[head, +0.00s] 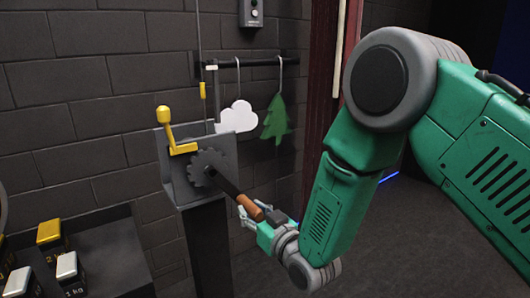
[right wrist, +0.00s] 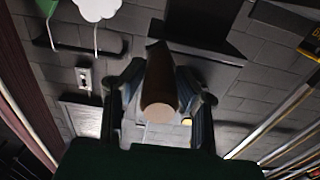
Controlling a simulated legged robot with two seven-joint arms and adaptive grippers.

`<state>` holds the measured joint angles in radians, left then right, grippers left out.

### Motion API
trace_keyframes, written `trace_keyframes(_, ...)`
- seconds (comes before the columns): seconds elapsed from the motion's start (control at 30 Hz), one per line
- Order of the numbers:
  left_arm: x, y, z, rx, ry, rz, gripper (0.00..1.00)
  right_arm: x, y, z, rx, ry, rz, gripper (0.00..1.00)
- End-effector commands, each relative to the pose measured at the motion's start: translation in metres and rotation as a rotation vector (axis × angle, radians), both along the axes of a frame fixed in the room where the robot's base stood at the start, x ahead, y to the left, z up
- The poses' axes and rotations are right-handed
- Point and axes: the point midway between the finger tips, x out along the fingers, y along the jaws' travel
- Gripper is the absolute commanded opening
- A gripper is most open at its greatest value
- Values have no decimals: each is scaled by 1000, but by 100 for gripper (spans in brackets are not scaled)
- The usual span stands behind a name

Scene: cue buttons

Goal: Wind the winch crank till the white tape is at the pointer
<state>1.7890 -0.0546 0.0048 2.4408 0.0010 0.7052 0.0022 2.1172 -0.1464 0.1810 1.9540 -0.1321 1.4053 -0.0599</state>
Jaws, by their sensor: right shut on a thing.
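The winch (head: 168,160) is a grey housing on a dark post, with a toothed wheel (head: 203,166) on its face. Its dark crank arm (head: 226,186) slants down to the right and ends in a brown grip (head: 250,208). My right gripper (head: 268,225) is shut on the crank grip; the right wrist view shows the grip (right wrist: 160,85) between its fingers. A thin rope (head: 199,35) runs above the winch. A small white piece (head: 212,68) and a small yellow piece (head: 203,90) sit by the rope; which is tape or pointer I cannot tell surely. My left gripper is out of view.
A yellow lever (head: 164,118) stands up on the winch housing. Yellow and white weights (head: 50,231) stand on a dark shelf at lower left.

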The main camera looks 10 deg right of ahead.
Motion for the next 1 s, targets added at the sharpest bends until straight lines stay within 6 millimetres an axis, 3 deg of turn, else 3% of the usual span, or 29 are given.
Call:
trace_keyframes(0.37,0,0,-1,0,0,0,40,-3,8,-1,3,-2,9,0)
trace_keyframes(0.7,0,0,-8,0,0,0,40,-19,50,-13,3,-8,10,0)
trace_keyframes(1.0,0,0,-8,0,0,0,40,-19,51,-12,6,-13,6,0)
